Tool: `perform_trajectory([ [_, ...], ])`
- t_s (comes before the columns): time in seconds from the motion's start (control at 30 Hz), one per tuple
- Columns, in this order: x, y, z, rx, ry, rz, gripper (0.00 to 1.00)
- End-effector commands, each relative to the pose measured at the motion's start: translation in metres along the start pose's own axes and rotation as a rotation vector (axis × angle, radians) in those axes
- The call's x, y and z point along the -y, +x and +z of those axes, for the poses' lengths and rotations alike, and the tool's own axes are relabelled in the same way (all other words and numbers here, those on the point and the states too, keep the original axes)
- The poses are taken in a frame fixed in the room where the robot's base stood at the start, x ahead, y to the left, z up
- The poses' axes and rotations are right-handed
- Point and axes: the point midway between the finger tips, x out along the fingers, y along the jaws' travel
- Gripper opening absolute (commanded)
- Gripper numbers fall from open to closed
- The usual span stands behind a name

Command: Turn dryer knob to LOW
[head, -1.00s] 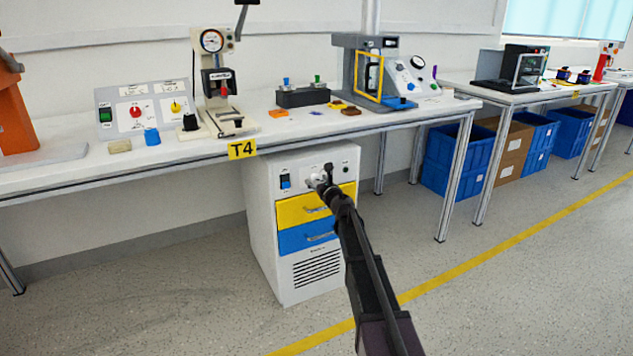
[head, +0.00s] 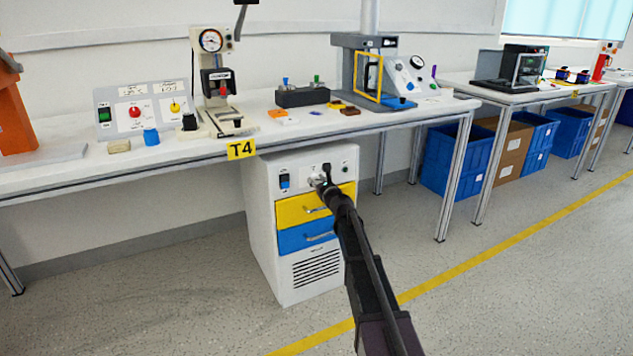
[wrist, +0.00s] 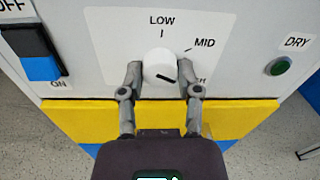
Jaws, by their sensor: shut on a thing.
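The dryer (head: 262,215) is a white cabinet under the bench, with a yellow and a blue drawer. Its white round knob (wrist: 160,68) sits on a pale label plate in the wrist view. LOW is printed above the knob, MID at upper right, and a partly hidden label ending in H at lower right. The knob's dark mark points to the lower right, toward that hidden label. My gripper (wrist: 160,78) is shut on the knob, one finger on its left side and one on its right. In the head view my gripper (head: 321,182) covers most of the knob.
A blue and black ON/OFF rocker switch (wrist: 36,52) is left of the knob. A green DRY button (wrist: 279,66) is to the right. The yellow drawer (wrist: 75,115) lies just below. The bench (head: 180,152) overhangs the dryer; floor in front is open.

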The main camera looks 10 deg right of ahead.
Motion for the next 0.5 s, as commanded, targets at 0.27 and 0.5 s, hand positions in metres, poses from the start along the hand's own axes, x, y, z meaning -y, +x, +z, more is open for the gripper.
perform_trajectory([
  [0.27, -0.0002, 0.0017, -0.0003, 0.008, -0.145, 0.000, 0.00],
  [0.5, -0.0002, 0.0021, -0.0004, 0.018, -0.345, 0.000, 0.00],
])
